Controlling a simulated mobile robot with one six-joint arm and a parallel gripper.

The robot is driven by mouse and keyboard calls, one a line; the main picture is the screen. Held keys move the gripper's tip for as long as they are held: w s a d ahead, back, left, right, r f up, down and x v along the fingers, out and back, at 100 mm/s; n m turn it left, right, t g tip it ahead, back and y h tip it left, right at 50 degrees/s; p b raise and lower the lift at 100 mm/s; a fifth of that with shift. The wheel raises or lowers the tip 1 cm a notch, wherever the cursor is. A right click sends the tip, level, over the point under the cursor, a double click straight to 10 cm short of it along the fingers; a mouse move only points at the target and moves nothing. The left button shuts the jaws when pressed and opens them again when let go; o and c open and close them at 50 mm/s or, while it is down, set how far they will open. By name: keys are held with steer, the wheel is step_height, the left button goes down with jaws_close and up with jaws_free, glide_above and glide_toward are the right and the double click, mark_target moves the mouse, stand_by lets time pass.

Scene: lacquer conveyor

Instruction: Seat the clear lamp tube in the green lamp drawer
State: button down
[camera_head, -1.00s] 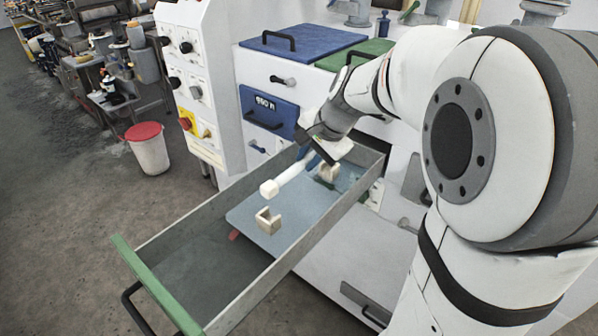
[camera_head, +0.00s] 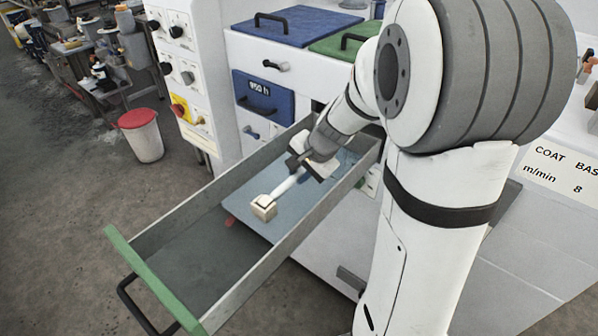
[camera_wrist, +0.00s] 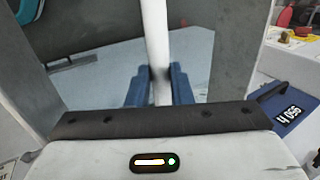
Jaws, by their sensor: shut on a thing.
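The green lamp drawer (camera_head: 118,246) is pulled open, with a green front edge, a black handle and grey walls. A blue-grey plate (camera_head: 243,212) lies inside it and carries a cream holder block (camera_head: 263,210). My gripper (camera_head: 313,166) is low inside the drawer, toward the cabinet end. Its blue fingers (camera_wrist: 161,86) are shut on the white-looking lamp tube (camera_head: 285,188), which also shows in the wrist view (camera_wrist: 155,35). The tube's near end is at the cream block; I cannot tell whether it is fully down in it. My gripper hides the tube's other end and the second holder.
The drawer's side walls (camera_head: 290,245) rise close on both sides of my gripper. A blue drawer front (camera_head: 264,97) and a control panel (camera_head: 180,75) stand behind. A white bin with a red lid (camera_head: 141,133) stands on the floor at left.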

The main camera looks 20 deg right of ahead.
steer(key=c, duration=1.3)
jaws_free()
steer(key=shift+f, duration=0.1)
steer(key=shift+r, duration=0.3)
steer(key=b+v, duration=0.1)
steer(key=v, duration=1)
steer(key=s+a+f+n+h, duration=0.1)
steer(key=s+a+n, duration=0.1)
steer(key=s+n, duration=0.3)
steer(key=s+a+f+n+g+h, duration=0.1)
steer(key=s+a+f+n+h, duration=0.1)
steer(key=s+n, duration=0.4)
steer(key=s, duration=0.5)
steer(key=shift+s, duration=0.35)
